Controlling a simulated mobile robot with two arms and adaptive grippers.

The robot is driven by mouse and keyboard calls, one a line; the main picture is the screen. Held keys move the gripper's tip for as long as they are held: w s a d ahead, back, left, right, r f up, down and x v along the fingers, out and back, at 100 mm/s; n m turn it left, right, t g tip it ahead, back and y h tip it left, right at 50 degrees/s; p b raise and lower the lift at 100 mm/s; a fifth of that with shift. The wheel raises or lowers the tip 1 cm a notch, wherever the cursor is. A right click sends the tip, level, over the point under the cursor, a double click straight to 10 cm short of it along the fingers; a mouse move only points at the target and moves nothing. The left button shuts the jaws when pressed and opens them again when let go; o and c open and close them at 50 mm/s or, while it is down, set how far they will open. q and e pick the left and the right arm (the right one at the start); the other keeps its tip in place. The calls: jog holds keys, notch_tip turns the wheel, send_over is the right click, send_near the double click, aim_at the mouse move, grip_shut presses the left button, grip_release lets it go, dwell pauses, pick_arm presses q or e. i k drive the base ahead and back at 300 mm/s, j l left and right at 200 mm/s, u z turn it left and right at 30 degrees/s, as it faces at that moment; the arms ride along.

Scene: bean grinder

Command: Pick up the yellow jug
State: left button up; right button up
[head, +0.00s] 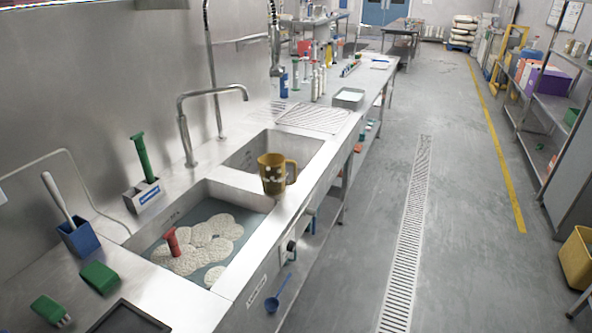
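The yellow jug (271,174) stands upright on the steel divider between the two sink basins, near the counter's front edge. Its handle points to the right. Pale spots, perhaps foam, show on its side. Neither of my grippers is in the head view, and nothing is touching the jug.
The near basin (187,254) holds water with foam patches and a red-handled item (172,241). A curved faucet (186,125) rises behind the divider. A green-handled tool (143,157) stands at left. A blue ladle (279,292) hangs at the front.

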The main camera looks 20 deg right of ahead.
aim_at(273, 175)
jog(key=z, duration=0.65)
jog(key=i+l+u, duration=0.15)
jog(key=i+l, duration=0.15)
jog(key=i+l+u, duration=0.15)
jog(key=i+l, duration=0.25)
jog(key=i+l+u, duration=0.15)
jog(key=i+l, duration=0.25)
jog(key=i+l+u, duration=0.15)
jog(key=i+l, duration=0.15)
jog(key=l, duration=0.15)
jog(key=i+l+u, duration=0.1)
jog(key=i+l, duration=0.2)
jog(key=l, duration=0.15)
jog(key=i+l+u, duration=0.15)
jog(key=l, duration=0.35)
jog(key=i+l+u, duration=0.2)
jog(key=l, duration=0.15)
jog(key=k, duration=0.1)
